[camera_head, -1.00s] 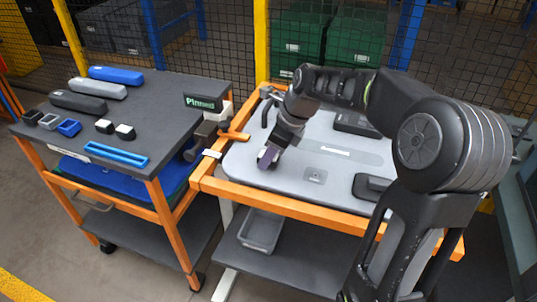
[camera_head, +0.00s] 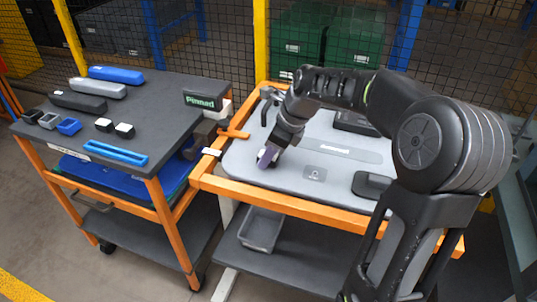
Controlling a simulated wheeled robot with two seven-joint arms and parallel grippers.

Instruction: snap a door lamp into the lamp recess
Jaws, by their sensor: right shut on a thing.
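The grey door panel (camera_head: 245,172) lies flat on an orange-framed stand. The lamp recess is not visible and may lie under the gripper. Whether the held thing touches the panel cannot be told. My left gripper is not in view.
The left cart (camera_head: 150,88) carries blue, grey and black handles (camera_head: 115,75), small frames (camera_head: 69,126) and a blue strip (camera_head: 115,152). A black part (camera_head: 371,186) sits on the panel's right. A grey bin (camera_head: 261,229) stands on the lower shelf. Mesh fencing closes the back.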

